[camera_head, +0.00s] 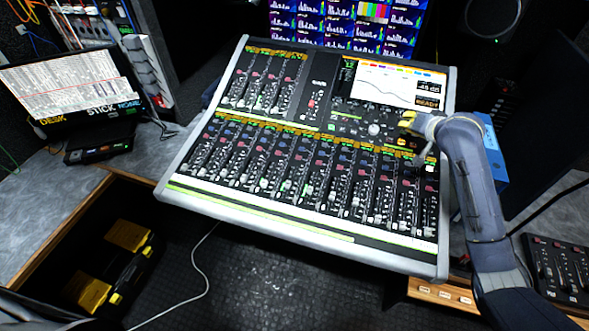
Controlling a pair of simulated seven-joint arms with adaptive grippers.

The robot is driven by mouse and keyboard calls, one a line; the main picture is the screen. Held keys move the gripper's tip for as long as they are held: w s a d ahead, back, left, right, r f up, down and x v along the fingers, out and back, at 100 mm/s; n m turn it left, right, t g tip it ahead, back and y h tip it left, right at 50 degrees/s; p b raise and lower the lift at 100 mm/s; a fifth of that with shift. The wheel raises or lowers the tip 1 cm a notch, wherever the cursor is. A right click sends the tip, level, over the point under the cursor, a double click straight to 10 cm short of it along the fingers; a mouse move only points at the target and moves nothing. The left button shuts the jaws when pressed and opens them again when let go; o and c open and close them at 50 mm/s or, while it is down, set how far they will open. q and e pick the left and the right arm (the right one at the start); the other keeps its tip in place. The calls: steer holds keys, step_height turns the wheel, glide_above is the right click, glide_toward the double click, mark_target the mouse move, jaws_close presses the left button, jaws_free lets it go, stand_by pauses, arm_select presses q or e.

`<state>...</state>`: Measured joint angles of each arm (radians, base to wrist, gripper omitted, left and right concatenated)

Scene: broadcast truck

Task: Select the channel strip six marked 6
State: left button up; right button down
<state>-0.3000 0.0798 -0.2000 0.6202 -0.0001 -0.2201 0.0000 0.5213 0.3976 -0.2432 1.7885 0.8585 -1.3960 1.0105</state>
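The large mixing console (450,220) sits tilted in the middle of the head view. Its lower bank holds a long row of channel strips (262,165) with faders and coloured keys. The strip numbers are too small to read, so I cannot tell which strip is marked 6. My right gripper (424,158) is over the right end of the console, near the upper edge of the lower bank. My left gripper is not in view.
The console's screen (395,84) is lit above the right strips. A laptop-like display (75,90) stands on the left desk. A blue box (494,150) is behind my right arm, and a small fader panel (560,268) is at the lower right. The left strips are unobstructed.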

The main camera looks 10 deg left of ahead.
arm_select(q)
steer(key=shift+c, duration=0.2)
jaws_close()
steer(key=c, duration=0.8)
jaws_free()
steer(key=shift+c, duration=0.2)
